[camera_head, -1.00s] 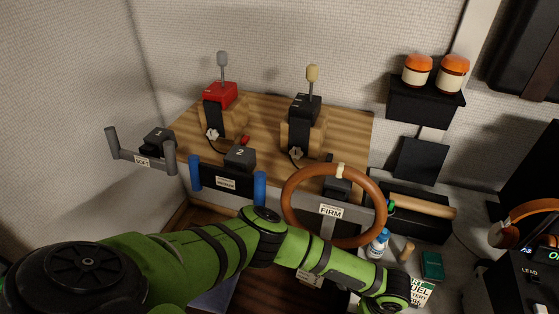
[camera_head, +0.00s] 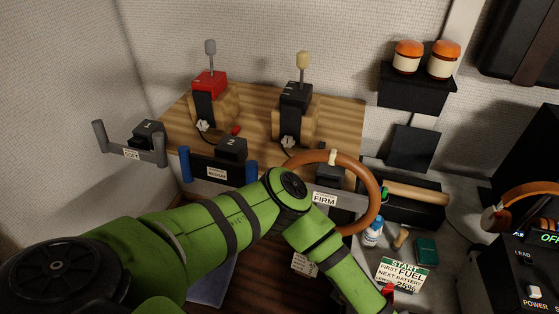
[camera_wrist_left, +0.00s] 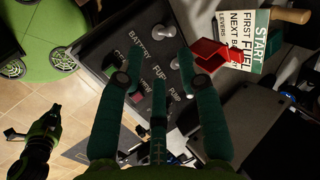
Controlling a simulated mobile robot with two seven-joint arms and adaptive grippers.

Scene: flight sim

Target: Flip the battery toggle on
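In the left wrist view, a dark switch panel (camera_wrist_left: 112,42) carries a BATTERY label (camera_wrist_left: 138,42) and PUMP labels. A pale stubby toggle (camera_wrist_left: 168,31) stands beside the BATTERY label; its on or off position is not clear. A red cover-like part (camera_wrist_left: 211,55) sits at the panel's right edge. My left gripper (camera_wrist_left: 153,72) is open, its dark teal fingers spread over the panel and hiding part of it. No grip on a toggle shows. My right gripper (camera_wrist_left: 35,135) is small and dark at the lower left of that view; its finger opening is unclear.
The steering wheel (camera_head: 376,190) is close to my left forearm. A black POWER unit (camera_head: 525,285) is at the far right.

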